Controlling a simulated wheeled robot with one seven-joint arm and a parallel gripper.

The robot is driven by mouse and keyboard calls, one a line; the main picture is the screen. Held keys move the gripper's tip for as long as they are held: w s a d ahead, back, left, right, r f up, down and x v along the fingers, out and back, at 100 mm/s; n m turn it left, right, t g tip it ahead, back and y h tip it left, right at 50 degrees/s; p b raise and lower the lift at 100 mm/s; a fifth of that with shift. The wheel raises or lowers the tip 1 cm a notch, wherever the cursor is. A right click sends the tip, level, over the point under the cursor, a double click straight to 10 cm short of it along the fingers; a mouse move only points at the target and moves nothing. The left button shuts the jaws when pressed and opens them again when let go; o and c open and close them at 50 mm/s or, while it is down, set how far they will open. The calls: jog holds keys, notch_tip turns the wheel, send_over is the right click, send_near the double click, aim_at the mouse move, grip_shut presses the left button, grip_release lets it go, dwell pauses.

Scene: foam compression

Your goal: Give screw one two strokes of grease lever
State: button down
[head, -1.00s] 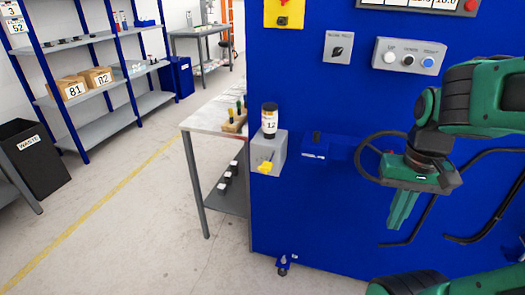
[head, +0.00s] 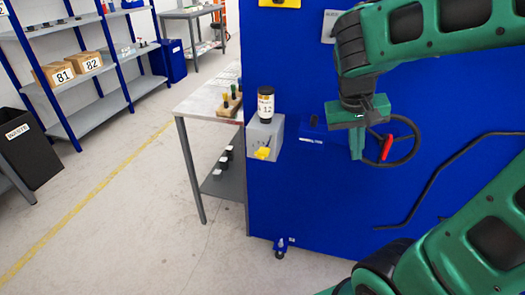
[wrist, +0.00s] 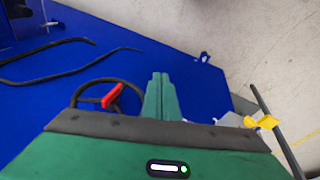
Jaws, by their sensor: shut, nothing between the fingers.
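A grey box (head: 276,133) with a yellow lever (head: 262,153) on its front is fixed to the left edge of the blue machine. A dark-capped bottle (head: 265,103) with a label ending in 12 stands on the box. The yellow lever also shows in the wrist view (wrist: 262,122), at the right. My gripper (head: 357,154) points down in front of the machine, to the right of the box and apart from the lever. Its fingers (wrist: 158,90) are shut together and empty. I cannot tell which part is screw one.
A handwheel with a red handle (head: 387,147) is just right of my gripper. A small blue labelled block (head: 311,131) lies between the box and my gripper. A bent black bar (head: 435,185) runs along the machine.

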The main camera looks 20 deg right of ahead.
jog(key=w+a+r+n+t+h, duration=0.2)
jog(key=w+a+r+h, duration=0.1)
jog(key=w+a, duration=0.75)
jog(key=r+n+t+h, duration=0.1)
jog(key=r+t, duration=0.1)
jog(key=t, duration=0.1)
send_over(261, 153)
jog(key=shift+w+f, duration=0.15)
jog(key=shift+d, duration=0.1)
jog(key=shift+f, duration=4.4)
jog(key=shift+f, duration=0.15)
jog(key=shift+f, duration=0.25)
